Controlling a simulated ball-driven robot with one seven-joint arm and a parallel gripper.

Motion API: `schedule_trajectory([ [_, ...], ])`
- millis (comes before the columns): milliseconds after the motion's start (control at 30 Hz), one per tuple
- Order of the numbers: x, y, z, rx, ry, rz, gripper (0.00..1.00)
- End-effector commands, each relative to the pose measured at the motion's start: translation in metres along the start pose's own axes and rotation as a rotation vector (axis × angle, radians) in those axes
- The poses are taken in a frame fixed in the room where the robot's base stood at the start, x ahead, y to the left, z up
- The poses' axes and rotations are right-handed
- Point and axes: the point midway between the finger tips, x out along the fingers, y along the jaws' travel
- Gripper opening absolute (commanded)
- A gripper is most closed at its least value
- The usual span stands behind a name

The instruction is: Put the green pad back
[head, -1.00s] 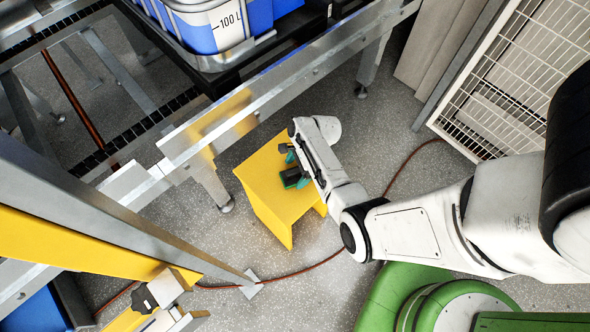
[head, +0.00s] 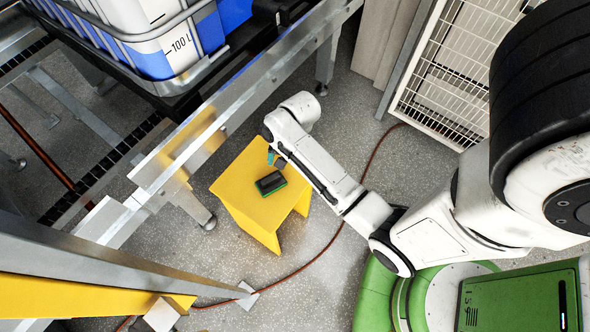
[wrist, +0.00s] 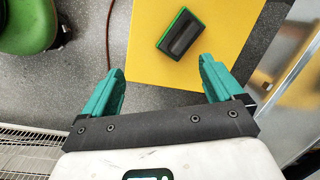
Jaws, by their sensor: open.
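The green pad (head: 270,182) is a dark block with a green edge. It lies on the yellow stool top (head: 232,190), and the wrist view shows it there too (wrist: 181,34). My gripper (head: 276,159) is close to the pad, on its upper side in the head view. In the wrist view my gripper (wrist: 160,70) has its two teal fingers wide apart with nothing between them. The pad lies beyond the fingertips there, apart from them. The arm hides part of the stool top in the head view.
A metal frame rail (head: 240,95) runs beside the stool, with a blue and white tote (head: 180,45) above it. A white wire rack (head: 450,75) stands upper right. A reddish hose (head: 345,228) crosses the floor. Speckled floor (head: 335,275) is open below the stool.

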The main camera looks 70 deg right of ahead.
Motion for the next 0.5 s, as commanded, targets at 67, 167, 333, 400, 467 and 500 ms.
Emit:
schedule_trajectory([
  [67, -0.015, 0.010, 0.025, -0.300, 0.045, 0.042, 0.94],
  [167, -0.034, 0.019, 0.060, -0.661, 0.076, 0.085, 0.94],
  [333, -0.063, 0.033, 0.114, -1.132, 0.088, 0.121, 0.94],
  [400, -0.071, 0.037, 0.129, -1.256, 0.087, 0.127, 0.94],
  [467, -0.076, 0.040, 0.137, -1.328, 0.086, 0.129, 0.94],
  [500, -0.079, 0.041, 0.141, -1.361, 0.086, 0.130, 0.94],
])
